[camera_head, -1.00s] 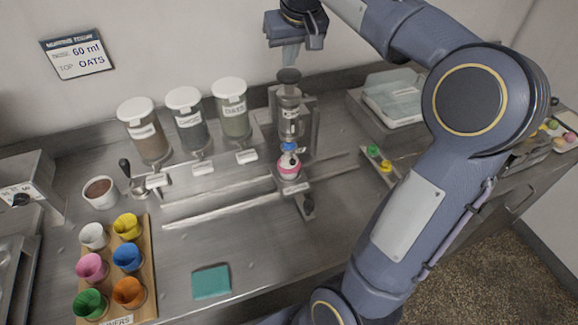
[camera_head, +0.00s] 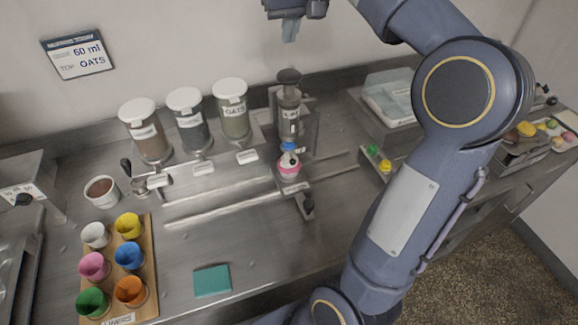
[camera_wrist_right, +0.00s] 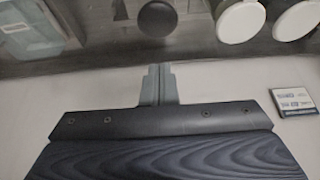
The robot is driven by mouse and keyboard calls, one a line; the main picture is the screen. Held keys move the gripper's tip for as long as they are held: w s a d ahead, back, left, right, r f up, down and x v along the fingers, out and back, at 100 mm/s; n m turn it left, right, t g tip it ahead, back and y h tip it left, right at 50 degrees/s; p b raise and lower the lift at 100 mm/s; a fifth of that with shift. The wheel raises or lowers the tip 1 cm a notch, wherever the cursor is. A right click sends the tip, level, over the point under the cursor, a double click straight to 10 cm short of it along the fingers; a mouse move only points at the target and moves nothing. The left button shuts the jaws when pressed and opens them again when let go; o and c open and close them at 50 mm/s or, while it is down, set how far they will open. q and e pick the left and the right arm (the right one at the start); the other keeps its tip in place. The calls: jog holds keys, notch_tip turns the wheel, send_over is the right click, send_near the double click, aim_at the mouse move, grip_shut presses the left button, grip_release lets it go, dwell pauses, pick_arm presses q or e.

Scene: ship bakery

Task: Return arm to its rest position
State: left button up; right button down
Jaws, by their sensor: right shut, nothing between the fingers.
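My right arm comes up from the bottom right and bends over the counter in the head view. My right gripper (camera_head: 290,32) is high at the top of that view, above the dispenser stand and apart from everything. Its fingers also show in the right wrist view (camera_wrist_right: 158,85), closed together with nothing between them. Below it, a pink and white cup with a blue top (camera_head: 288,165) stands under the dispenser (camera_head: 288,105). My left gripper is not in view.
Lidded jars (camera_head: 232,112) stand left of the dispenser. A wooden board (camera_head: 150,290) holds several coloured liners at the front left. A teal cloth (camera_head: 212,281) lies on the counter. A clear-lidded bin (camera_head: 388,98) stands at the right. A wall sign (camera_head: 78,56) hangs left.

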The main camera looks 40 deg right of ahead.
jog(key=shift+r, duration=0.35)
jog(key=shift+s+f, duration=0.1)
jog(key=s+a+f+n+y+b, duration=0.1)
jog(key=s+a+f+y+b, duration=0.1)
jog(key=s+a+f, duration=0.7)
jog(key=s+a+f+t+y+b, duration=0.1)
jog(key=s+a+f+y+b, duration=0.1)
jog(key=s+a+f, duration=0.7)
jog(key=s+f+y, duration=0.1)
jog(key=s+f, duration=0.3)
jog(key=f, duration=0.4)
jog(key=shift+s+a+f+n, duration=0.3)
jog(key=shift+s+n, duration=0.05)
jog(key=shift+n, duration=0.05)
